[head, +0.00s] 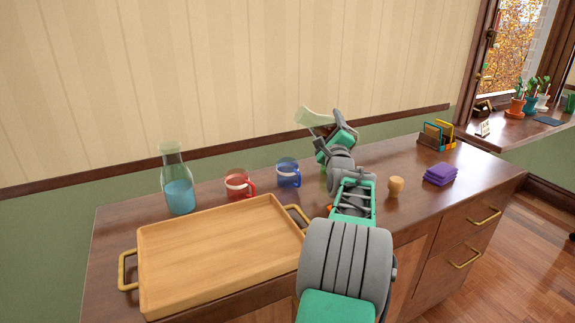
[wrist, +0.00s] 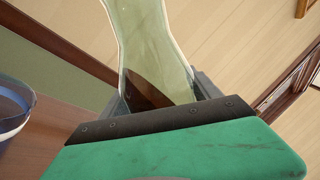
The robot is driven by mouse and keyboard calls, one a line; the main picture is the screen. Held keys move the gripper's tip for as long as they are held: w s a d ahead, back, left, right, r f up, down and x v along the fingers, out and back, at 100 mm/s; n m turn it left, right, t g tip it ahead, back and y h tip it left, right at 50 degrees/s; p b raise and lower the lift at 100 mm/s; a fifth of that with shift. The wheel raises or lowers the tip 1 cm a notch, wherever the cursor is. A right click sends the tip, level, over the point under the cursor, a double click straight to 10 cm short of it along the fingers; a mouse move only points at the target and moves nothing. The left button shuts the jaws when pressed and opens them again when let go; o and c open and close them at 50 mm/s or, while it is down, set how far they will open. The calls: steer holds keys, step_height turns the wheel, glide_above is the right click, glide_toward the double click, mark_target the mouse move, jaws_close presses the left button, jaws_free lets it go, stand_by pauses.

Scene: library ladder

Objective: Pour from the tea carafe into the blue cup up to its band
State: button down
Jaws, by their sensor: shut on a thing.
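My gripper (head: 328,136) is shut on a clear, greenish glass carafe (head: 312,117) and holds it up in the air, steeply tilted with one end to the left. In the wrist view the carafe (wrist: 150,40) sits between the fingers, with a brown wedge that looks like tea low in it. The blue cup (head: 288,175), see-through with a pale band, stands upright on the counter, below and left of the carafe. Part of it shows at the left edge of the wrist view (wrist: 13,118). I cannot tell its fill level. No stream shows.
A red cup (head: 239,185) and a carafe of blue liquid (head: 178,187) stand to the left. A wooden tray (head: 215,250) lies in front. A wooden knob-like piece (head: 395,186), purple cloths (head: 440,175) and a letter holder (head: 436,136) are on the right. The wall rises behind.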

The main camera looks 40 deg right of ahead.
steer(key=shift+s+d+r, duration=0.15)
steer(key=shift+s+r, duration=0.05)
steer(key=shift+r, duration=0.05)
steer(key=shift+w+f, duration=0.1)
steer(key=shift+w, duration=0.05)
steer(key=shift+s+n+b, duration=0.2)
steer(key=shift+n+b, duration=0.3)
steer(key=shift+b, duration=0.15)
steer(key=shift+w+f+n+b, duration=0.1)
steer(key=shift+f+n+b, duration=0.3)
steer(key=shift+b, duration=0.2)
steer(key=shift+f+b, duration=0.1)
steer(key=shift+b, duration=0.2)
steer(key=shift+d+n+t, duration=0.1)
steer(key=shift+n+t, duration=0.2)
steer(key=shift+f+b, duration=0.2)
steer(key=shift+b, duration=0.2)
steer(key=shift+f+n+y+b, duration=0.2)
steer(key=shift+n+y+b, duration=0.1)
steer(key=shift+n+b, duration=0.25)
